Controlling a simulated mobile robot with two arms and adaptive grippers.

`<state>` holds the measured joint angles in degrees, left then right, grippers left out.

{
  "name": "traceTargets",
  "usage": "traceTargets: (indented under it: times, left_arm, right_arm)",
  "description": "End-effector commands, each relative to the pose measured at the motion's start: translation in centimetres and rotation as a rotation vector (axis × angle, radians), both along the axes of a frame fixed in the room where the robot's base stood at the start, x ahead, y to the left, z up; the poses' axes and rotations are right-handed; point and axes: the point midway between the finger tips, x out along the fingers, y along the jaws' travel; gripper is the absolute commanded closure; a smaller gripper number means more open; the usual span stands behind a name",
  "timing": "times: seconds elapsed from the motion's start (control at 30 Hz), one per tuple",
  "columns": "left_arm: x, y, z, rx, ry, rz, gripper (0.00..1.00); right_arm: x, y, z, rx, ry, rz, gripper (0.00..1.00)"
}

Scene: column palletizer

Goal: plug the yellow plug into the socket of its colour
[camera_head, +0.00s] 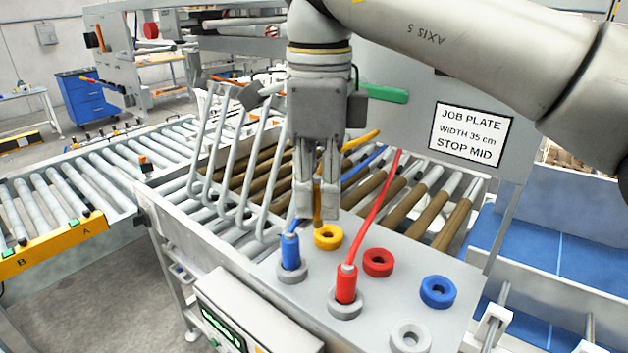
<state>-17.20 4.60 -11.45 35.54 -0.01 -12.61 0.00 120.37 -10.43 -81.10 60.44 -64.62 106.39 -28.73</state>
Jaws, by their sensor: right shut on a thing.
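My right gripper (317,208) comes down from the top and is shut on the yellow plug (318,206), mostly hidden between its fingers. A narrow yellow part shows between and below the fingertips. Its lower end meets the back edge of the yellow ring socket (329,240) in the picture; I cannot tell whether it is above, behind or inside the ring. A yellow cable (360,141) shows behind the fingers. My left gripper is not in view.
The blue plug (291,250) and red plug (346,284) stand upright in grey sockets. The red socket (378,262), blue socket (438,292) and a front grey socket (410,338) look empty. A tubular rack (247,175) stands left of my gripper; a sign panel (466,132) stands behind.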

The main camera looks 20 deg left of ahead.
Motion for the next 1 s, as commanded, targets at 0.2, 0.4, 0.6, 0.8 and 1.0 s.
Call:
traceTargets:
  times: [0.2, 0.4, 0.6, 0.8, 1.0]
  left_arm:
    - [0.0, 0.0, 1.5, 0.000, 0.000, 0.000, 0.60]
    - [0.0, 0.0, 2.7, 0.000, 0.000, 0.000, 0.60]
    - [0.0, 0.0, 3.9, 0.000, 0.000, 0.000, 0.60]
    - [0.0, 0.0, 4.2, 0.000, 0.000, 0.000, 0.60]
    - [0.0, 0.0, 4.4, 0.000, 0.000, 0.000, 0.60]
  right_arm:
    - [1.5, 0.1, -0.3, -0.001, 0.002, -0.001, 1.00]
    - [2.8, 0.3, -0.7, 0.000, 0.002, -0.001, 1.00]
    - [4.0, 0.4, -1.2, -0.001, 0.003, 0.000, 1.00]
    - [5.4, 0.6, -1.9, 0.001, 0.001, -0.002, 1.00]
    - [6.6, 0.7, -2.3, 0.000, 0.001, 0.000, 1.00]
